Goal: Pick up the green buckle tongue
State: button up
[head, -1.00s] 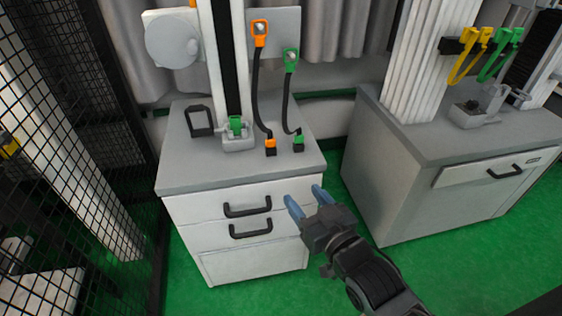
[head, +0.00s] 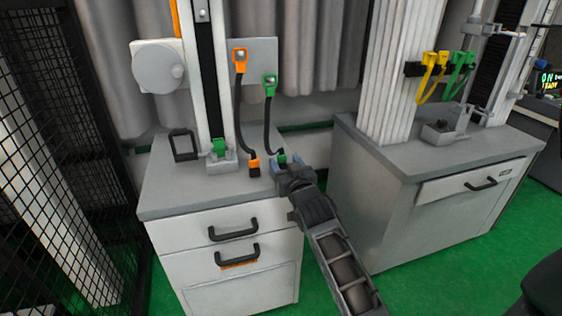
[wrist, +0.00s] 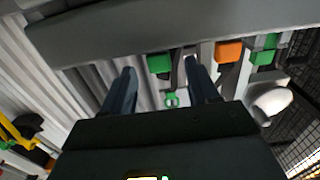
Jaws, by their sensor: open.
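A black strap joins two green ends. The upper green end (head: 270,85), ring-shaped, hangs on a grey panel; it shows small between the fingers in the wrist view (wrist: 171,98). The lower end is a green block (head: 282,158) at the right of the cabinet top. I take the upper piece for the buckle tongue, but cannot be sure. My gripper (head: 284,161) is open beside the lower block, which appears between its fingertips in the wrist view (wrist: 160,65). Whether the fingers straddle or touch it is unclear.
An orange end (head: 239,60) hangs left of the green one, its orange block (head: 254,167) on the cabinet top (head: 190,196). A white column and black frame (head: 185,145) stand left. A second cabinet (head: 400,163) with yellow and green pieces stands right.

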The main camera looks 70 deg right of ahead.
aim_at(283, 158)
jog(key=shift+x, duration=1.9)
jog(key=shift+r, duration=0.1)
jog(key=shift+c, duration=0.3)
jog(key=c, duration=0.8)
